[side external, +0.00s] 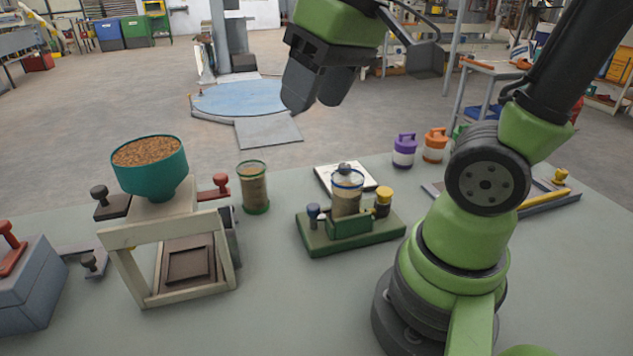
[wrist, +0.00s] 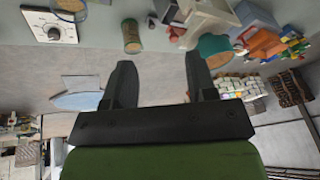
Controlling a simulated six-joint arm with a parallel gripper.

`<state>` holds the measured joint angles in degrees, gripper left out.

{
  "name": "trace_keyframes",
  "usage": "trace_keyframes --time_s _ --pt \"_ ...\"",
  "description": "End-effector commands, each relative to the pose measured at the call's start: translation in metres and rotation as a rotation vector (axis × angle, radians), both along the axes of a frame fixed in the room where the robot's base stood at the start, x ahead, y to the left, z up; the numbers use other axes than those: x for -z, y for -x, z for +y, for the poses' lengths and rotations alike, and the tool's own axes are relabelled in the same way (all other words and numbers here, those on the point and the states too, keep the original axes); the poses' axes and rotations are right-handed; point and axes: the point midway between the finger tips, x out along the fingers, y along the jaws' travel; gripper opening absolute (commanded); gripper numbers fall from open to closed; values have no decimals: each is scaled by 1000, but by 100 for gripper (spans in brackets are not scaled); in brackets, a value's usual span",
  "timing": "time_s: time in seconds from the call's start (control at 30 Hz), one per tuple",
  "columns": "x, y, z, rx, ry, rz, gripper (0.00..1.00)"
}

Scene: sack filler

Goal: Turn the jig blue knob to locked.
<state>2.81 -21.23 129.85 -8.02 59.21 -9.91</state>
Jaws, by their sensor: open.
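The jig (side external: 350,235) is a green block on the table, with a clear jar of grain (side external: 346,200) standing in it. Its blue knob (side external: 313,214) is on the left side of the block, and a yellow knob (side external: 383,202) is on the right. The knob's exact turn is too small to tell. My gripper (side external: 313,100) is open and empty, high above and behind the jig, apart from it. In the wrist view the open fingers (wrist: 160,65) have nothing between them. The blue knob is not clearly visible there.
A white dial panel (side external: 325,178) lies behind the jig. A grain jar (side external: 254,188) stands to the left, beside a hopper stand (side external: 163,232) with a teal bowl (side external: 150,178). Purple (side external: 404,150) and orange (side external: 435,146) containers stand back right. The table front is clear.

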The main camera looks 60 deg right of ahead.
Motion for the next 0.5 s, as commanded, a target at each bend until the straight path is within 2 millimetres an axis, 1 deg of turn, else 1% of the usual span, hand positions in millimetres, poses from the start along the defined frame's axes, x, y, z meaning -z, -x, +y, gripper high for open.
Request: trace_keyframes --time_s 0.03,0.1,0.17,0.27,0.3,0.4,0.5 --pt "7 -14 -6 -25 27 71 52" --pt "17 -29 -15 -68 62 156 52" --pt "28 -42 -23 -105 87 229 52" --pt "50 -61 -37 -170 119 355 52" --pt "61 -68 -44 -196 129 405 52" --pt "88 -82 -58 -261 144 523 52" --pt "114 -90 -70 -316 148 620 52"
